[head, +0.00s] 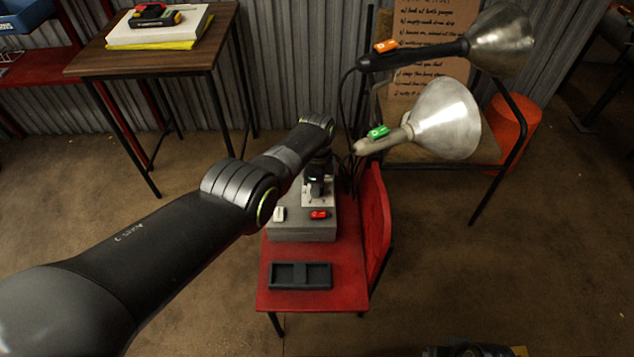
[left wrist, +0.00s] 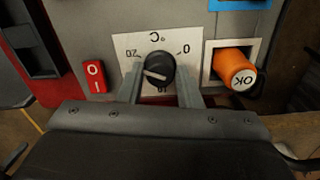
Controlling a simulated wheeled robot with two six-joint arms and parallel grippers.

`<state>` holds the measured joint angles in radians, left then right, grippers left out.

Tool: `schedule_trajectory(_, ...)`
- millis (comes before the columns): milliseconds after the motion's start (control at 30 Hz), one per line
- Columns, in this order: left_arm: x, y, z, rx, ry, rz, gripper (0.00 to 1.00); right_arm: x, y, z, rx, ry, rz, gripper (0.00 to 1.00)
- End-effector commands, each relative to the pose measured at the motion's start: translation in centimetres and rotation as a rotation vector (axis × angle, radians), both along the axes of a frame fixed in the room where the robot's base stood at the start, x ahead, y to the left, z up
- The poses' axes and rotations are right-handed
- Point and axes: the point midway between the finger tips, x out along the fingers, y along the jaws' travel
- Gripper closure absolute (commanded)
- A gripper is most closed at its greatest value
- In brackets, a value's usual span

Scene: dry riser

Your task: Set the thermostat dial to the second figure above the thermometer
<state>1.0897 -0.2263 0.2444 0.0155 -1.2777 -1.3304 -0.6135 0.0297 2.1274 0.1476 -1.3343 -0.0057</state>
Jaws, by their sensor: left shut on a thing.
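The black thermostat dial (left wrist: 160,70) sits on a white plate (left wrist: 125,45) marked °C, with 20 on the left, 0 on the right and 10 at the bottom in the left wrist view. Its white pointer line points left and slightly down, roughly toward the 20 side. My left gripper (left wrist: 160,92) is shut on the dial, one finger on each side. In the head view the left gripper (head: 316,172) is over the grey box (head: 302,234), and the dial is mostly hidden. I cannot make out a thermometer reading. My right gripper is not in view.
A red O/I switch (left wrist: 96,77) and an orange OK button (left wrist: 235,68) flank the dial plate. A dark tray (head: 300,288) lies on the red seat (head: 345,297). Two metal lamps (head: 447,118) stand right of the box. A wooden table (head: 160,58) is at the back left.

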Motion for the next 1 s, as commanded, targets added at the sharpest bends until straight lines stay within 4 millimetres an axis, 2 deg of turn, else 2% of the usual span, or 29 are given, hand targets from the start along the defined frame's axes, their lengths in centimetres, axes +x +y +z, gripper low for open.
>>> schedule_trajectory(300, 0.01, 0.05, 0.0, 0.001, 0.0, -0.093, 0.91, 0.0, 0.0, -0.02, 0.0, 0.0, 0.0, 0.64)
schedule_trajectory(767, 0.03, 0.08, 0.0, 0.001, 0.0, -0.105, 0.91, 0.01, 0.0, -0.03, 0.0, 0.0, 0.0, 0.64)
schedule_trajectory(800, 0.03, 0.08, 0.0, 0.002, 0.0, -0.104, 0.65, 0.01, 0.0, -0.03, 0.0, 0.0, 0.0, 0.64)
schedule_trajectory(933, 0.03, 0.07, 0.0, 0.001, 0.0, -0.104, 0.48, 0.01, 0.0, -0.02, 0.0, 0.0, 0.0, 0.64)
schedule_trajectory(1000, 0.03, 0.06, 0.0, 0.001, 0.0, -0.104, 0.47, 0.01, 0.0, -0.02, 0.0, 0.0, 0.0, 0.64)
